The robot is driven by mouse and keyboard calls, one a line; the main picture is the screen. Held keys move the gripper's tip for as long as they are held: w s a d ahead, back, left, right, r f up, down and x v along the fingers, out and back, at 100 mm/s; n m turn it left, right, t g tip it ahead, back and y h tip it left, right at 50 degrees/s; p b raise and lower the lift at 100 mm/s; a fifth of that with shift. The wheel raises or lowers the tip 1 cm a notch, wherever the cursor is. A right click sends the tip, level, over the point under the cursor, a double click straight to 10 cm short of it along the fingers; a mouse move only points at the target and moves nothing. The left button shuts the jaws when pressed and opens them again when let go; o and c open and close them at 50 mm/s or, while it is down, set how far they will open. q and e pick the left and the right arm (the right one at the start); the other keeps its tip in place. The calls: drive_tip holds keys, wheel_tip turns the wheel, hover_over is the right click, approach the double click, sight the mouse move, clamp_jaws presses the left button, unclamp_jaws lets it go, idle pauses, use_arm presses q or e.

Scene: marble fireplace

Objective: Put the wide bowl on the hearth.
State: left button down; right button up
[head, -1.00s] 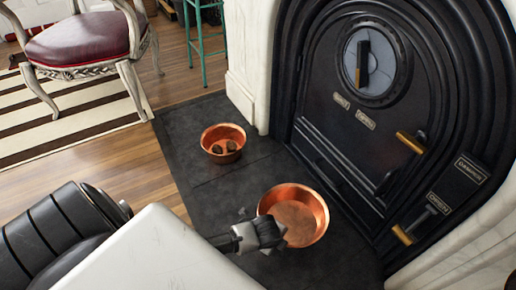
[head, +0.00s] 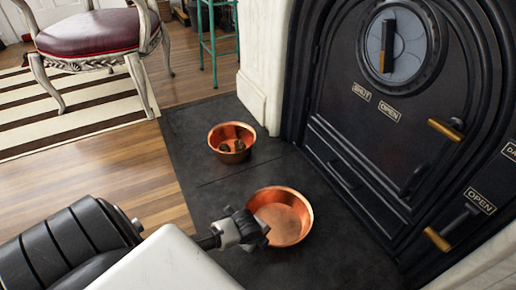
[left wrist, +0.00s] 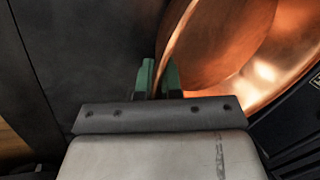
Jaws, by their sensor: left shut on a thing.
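The wide copper bowl (head: 284,212) is upright and empty over the near part of the dark slate hearth (head: 215,200). My left gripper (head: 256,231) is shut on its near left rim. In the left wrist view, the green-padded fingertips of my left gripper (left wrist: 159,76) pinch the rim of the bowl (left wrist: 225,40), one on each side. The bowl is at or very close to the hearth surface; I cannot tell whether its base touches. My right gripper is not in view.
A second copper bowl (head: 231,140) with a few dark lumps stands farther back on the hearth. The black stove front (head: 350,140) rises at the right, with projecting brass-ended handles (head: 445,130). Wood floor and a chair (head: 95,35) are at the left.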

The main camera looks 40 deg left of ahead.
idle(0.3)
use_arm(q)
drive_tip(key=c, duration=1.7)
unclamp_jaws()
drive_tip(key=shift+f, duration=0.15)
drive_tip(key=o, duration=0.4)
